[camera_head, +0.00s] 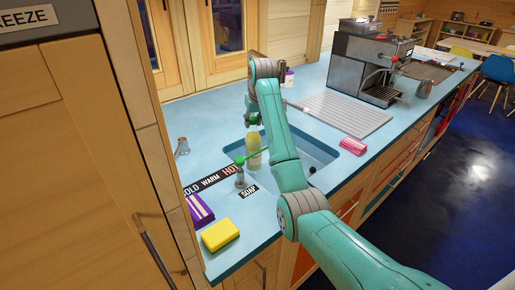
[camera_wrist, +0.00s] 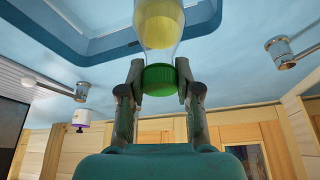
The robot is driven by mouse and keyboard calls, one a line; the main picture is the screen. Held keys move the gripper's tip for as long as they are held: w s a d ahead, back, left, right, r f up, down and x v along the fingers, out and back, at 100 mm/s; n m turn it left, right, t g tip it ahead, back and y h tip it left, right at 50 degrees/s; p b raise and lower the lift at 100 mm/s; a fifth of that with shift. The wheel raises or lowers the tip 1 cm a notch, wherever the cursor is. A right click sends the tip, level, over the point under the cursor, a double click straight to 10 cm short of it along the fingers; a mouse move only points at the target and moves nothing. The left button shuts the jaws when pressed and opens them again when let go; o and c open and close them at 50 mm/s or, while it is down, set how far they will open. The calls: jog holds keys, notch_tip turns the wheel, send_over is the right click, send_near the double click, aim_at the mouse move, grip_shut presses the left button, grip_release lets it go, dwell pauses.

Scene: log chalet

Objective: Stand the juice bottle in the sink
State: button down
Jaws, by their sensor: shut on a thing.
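The juice bottle (camera_head: 254,150) is clear with pale yellow juice and a green cap. My gripper (camera_head: 253,121) is shut on the bottle around its cap and holds it from above, roughly upright. In the wrist view my gripper's fingers (camera_wrist: 160,80) sit on both sides of the green cap, and the yellow bottle (camera_wrist: 160,22) extends away from them. The blue sink (camera_head: 311,151) lies beside and behind the bottle in the head view, partly hidden by my arm. The bottle shows at the basin's left edge; I cannot tell its base height or whether it is over the basin.
A soap dispenser (camera_head: 240,178) with a green tip stands close to the bottle. A yellow sponge (camera_head: 219,235) and a purple packet (camera_head: 199,211) lie on the front left counter. A pink striped cloth (camera_head: 352,146), ribbed drainer (camera_head: 345,112) and coffee machine (camera_head: 371,65) are on the right.

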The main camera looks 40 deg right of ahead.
aim_at(254, 138)
jog(key=shift+f, duration=3.75)
jog(key=c, duration=0.8)
grip_release()
jog(key=shift+f, duration=0.1)
jog(key=v, duration=1.2)
